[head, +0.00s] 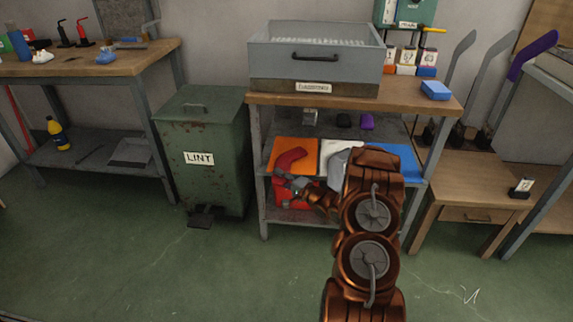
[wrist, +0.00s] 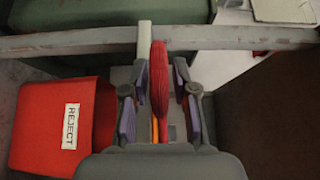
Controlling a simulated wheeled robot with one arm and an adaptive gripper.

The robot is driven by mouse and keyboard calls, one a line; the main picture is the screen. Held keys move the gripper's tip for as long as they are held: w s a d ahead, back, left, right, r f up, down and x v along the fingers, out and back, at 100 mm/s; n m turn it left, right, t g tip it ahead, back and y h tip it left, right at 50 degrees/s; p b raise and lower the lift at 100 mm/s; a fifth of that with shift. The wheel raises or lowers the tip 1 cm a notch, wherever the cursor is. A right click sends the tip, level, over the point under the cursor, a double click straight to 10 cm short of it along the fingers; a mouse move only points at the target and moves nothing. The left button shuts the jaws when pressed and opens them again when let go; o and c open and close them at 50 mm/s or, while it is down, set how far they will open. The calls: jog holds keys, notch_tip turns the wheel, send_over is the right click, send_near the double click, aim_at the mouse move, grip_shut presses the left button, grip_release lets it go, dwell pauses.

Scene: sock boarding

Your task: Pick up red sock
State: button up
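The red sock (head: 291,159) lies on the orange mat (head: 308,146) on the left part of the lower shelf under the middle bench. In the wrist view the sock (wrist: 159,75) stands as a narrow ribbed strip between my two fingers (wrist: 160,90). The fingers are apart, with a gap showing on the right side of the sock. Whether the left finger touches it is hard to tell. My arm hides part of the shelf.
A red bin (head: 295,204), labelled REJECT in the wrist view (wrist: 55,125), sits below the mat. A grey shelf rail (wrist: 80,42) crosses the wrist view. White and blue (head: 398,160) mats lie to the right. A green LINT bin (head: 205,130) stands left.

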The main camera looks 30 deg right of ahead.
grip_shut()
